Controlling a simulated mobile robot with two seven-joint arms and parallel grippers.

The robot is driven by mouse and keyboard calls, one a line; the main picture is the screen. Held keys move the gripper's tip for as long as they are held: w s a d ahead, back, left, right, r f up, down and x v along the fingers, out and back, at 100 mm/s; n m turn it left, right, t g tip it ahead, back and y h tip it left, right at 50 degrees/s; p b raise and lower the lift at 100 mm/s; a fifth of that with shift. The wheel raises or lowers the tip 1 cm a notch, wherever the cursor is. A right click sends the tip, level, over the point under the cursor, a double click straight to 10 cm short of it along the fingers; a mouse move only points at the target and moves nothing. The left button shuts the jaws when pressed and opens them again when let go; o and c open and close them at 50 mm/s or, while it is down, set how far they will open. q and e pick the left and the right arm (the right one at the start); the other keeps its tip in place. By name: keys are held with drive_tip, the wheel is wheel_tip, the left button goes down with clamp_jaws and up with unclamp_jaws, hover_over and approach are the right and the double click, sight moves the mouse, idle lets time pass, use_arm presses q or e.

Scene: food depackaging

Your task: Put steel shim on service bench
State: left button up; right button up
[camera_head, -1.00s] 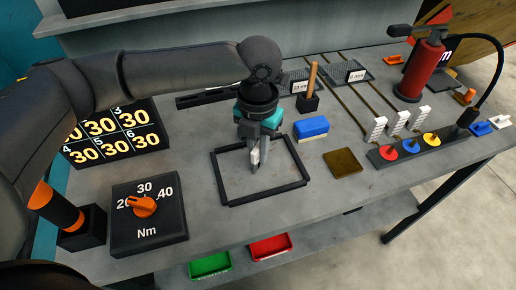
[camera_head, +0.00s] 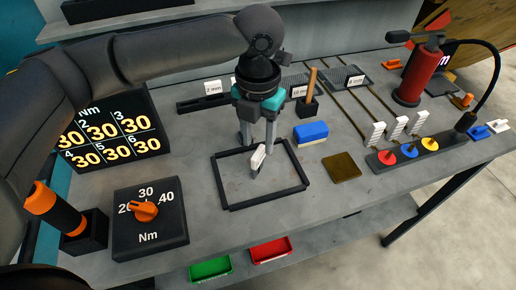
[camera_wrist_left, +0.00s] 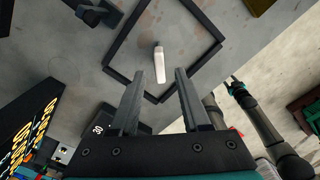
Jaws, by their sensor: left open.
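A small pale, narrow piece, seemingly the steel shim (camera_head: 258,159), is inside the black square frame (camera_head: 222,188) on the grey service bench (camera_head: 205,225). It looks upright and slightly tilted in the head view. In the left wrist view the shim (camera_wrist_left: 160,62) lies ahead of the fingers. My left gripper (camera_head: 258,146) is open above it, pointing down, with no object held between its fingers; its open fingers also show in the left wrist view (camera_wrist_left: 159,74). My right gripper (camera_wrist_left: 236,86) appears small at the right of that view; its jaws are unclear.
A blue block (camera_head: 311,131) and a brown square plate (camera_head: 345,167) lie right of the frame. A torque dial box (camera_head: 150,222) and number panel (camera_head: 112,132) stand left. Green (camera_head: 210,268) and red (camera_head: 269,249) trays sit below.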

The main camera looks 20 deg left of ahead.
sight(258, 152)
use_arm(q)
wheel_tip(258, 152, up, 7)
drive_tip(key=shift+f+p, duration=0.15)
drive_tip(key=shift+p, duration=0.25)
